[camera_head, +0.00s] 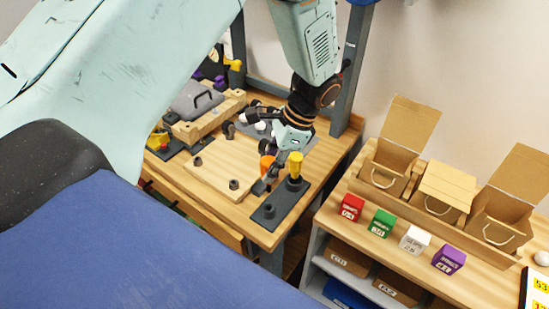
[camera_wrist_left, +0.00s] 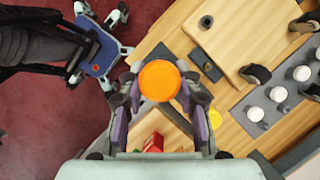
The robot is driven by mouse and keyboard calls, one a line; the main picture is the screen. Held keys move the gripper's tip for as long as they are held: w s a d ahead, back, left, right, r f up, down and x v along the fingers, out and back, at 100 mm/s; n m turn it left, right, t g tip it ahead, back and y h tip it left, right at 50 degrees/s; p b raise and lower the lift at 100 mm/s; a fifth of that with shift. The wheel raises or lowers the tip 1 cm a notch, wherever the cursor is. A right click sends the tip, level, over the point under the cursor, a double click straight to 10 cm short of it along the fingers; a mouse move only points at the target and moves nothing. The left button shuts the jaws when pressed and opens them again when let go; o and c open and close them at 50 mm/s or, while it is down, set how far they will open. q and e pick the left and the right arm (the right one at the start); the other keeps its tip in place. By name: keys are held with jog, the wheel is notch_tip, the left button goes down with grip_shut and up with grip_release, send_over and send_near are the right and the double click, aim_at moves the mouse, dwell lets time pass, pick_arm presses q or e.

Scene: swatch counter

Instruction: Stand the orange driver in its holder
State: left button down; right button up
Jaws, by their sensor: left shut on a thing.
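The orange driver (camera_head: 266,162) is held between the fingers of my left gripper (camera_head: 271,173), above the near end of the wooden table. In the left wrist view its round orange handle end (camera_wrist_left: 159,80) faces the camera, with the fingers on either side, and hides its shaft. The dark holder (camera_head: 264,218) is a flat block at the table's front corner with a round socket in its near end. A yellow driver (camera_head: 295,163) stands upright in its far end. The holder also shows in the left wrist view (camera_wrist_left: 207,66). My right gripper is not in view.
A pale wooden board (camera_head: 215,172) with dark knobs lies left of the holder. A rack of white-topped pieces (camera_wrist_left: 278,94) shows in the left wrist view. A separate counter at right carries open cartons (camera_head: 384,176) and coloured cubes, including a red one (camera_head: 350,207).

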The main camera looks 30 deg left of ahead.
aim_at(270, 190)
pick_arm(q)
jog(key=shift+w+f, duration=0.1)
jog(key=shift+w, duration=0.05)
jog(key=shift+s+f+b, duration=0.4)
jog(key=shift+f+b, duration=0.3)
jog(key=shift+b, duration=0.25)
jog(key=f+b, duration=0.3)
jog(key=shift+w+f, duration=0.2)
jog(key=shift+f, duration=0.5)
jog(key=shift+s, duration=0.1)
